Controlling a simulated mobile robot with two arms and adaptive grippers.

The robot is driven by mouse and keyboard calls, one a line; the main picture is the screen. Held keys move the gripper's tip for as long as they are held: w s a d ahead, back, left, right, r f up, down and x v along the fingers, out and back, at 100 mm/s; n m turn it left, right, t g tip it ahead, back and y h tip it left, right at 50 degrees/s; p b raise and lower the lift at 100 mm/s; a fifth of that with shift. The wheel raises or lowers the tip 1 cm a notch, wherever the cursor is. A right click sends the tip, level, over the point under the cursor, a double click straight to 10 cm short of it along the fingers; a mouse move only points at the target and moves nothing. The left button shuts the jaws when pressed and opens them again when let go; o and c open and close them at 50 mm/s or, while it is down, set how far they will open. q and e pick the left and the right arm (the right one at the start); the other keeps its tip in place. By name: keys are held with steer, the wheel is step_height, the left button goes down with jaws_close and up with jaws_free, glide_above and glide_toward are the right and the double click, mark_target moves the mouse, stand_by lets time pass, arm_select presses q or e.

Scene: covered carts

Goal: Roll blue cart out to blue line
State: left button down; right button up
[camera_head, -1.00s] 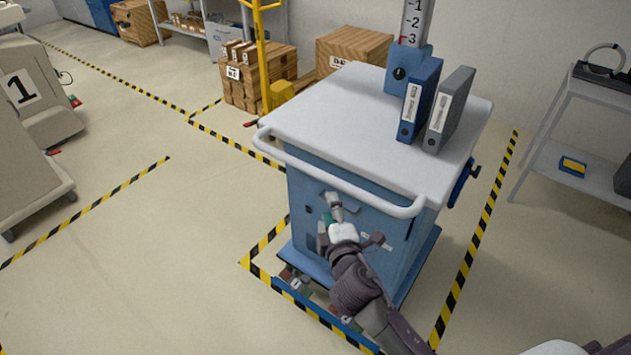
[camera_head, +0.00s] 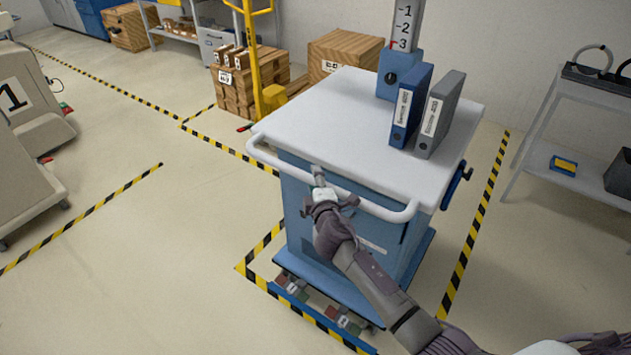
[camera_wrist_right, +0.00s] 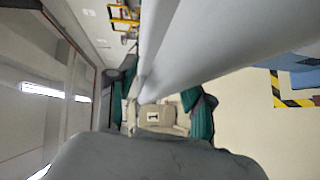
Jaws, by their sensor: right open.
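The blue cart (camera_head: 380,245) has a white top and a white push handle (camera_head: 268,161) along its near side. It stands inside a yellow-and-black floor outline. The blue line (camera_head: 309,314) is on the floor along the near edge, in front of the cart's pedals. My right gripper (camera_head: 318,178) is open at the handle's middle. In the right wrist view, the white bar (camera_wrist_right: 190,50) passes between the spread teal fingers (camera_wrist_right: 165,108); whether they touch it I cannot tell. My left gripper is not in view.
A blue binder (camera_head: 410,105) and a grey binder (camera_head: 440,113) stand on the cart top. A beige cart marked 1 (camera_head: 25,95) is at left. Wooden crates (camera_head: 345,55) stand behind, and a shelf (camera_head: 575,150) stands at right. The floor at front left is clear.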

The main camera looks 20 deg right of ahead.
steer(key=shift+c, duration=0.2)
jaws_close()
steer(key=shift+a, duration=0.1)
